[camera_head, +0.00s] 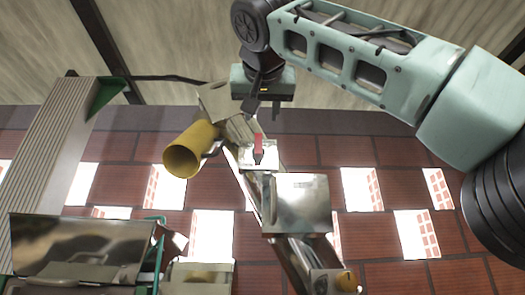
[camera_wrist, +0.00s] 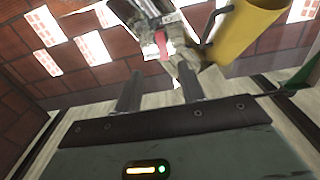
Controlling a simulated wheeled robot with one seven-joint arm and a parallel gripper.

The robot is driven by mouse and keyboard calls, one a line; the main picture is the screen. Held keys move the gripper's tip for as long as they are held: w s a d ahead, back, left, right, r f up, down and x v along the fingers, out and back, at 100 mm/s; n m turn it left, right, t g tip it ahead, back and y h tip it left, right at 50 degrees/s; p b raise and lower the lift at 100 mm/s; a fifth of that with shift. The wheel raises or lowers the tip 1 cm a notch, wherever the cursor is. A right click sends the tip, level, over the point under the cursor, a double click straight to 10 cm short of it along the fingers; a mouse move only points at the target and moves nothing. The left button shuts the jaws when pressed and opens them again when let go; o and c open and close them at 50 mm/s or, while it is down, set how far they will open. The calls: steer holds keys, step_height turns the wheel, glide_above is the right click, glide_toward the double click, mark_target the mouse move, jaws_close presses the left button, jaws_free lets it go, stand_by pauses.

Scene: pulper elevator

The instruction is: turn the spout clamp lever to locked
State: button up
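The spout clamp lever (camera_head: 258,142) shows as a small red-tipped handle on a pale bracket plate (camera_head: 262,157) fixed to the slanted metal elevator tube. It points roughly upward in the head view. The red lever also shows in the wrist view (camera_wrist: 163,46), beyond the fingertips. The yellow spout (camera_head: 187,152) sticks out to the left of the lever and shows at the upper right in the wrist view (camera_wrist: 245,35). My gripper (camera_head: 264,109) is above the lever in the head view. In the wrist view its two fingers (camera_wrist: 160,84) stand apart with nothing between them.
A shiny metal box (camera_head: 297,204) sits on the tube below the lever. A metal hopper (camera_head: 82,250) stands at the lower left, beside a tall ribbed column (camera_head: 45,165). A brick wall (camera_head: 385,235) with bright openings lies behind. Space right of the tube looks clear.

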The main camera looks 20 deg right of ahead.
mark_target(258, 148)
steer(key=p+x, duration=0.4)
steer(key=x, duration=1.2)
steer(key=shift+w, duration=0.2)
steer(key=shift+f, duration=0.1)
steer(key=c, duration=0.7)
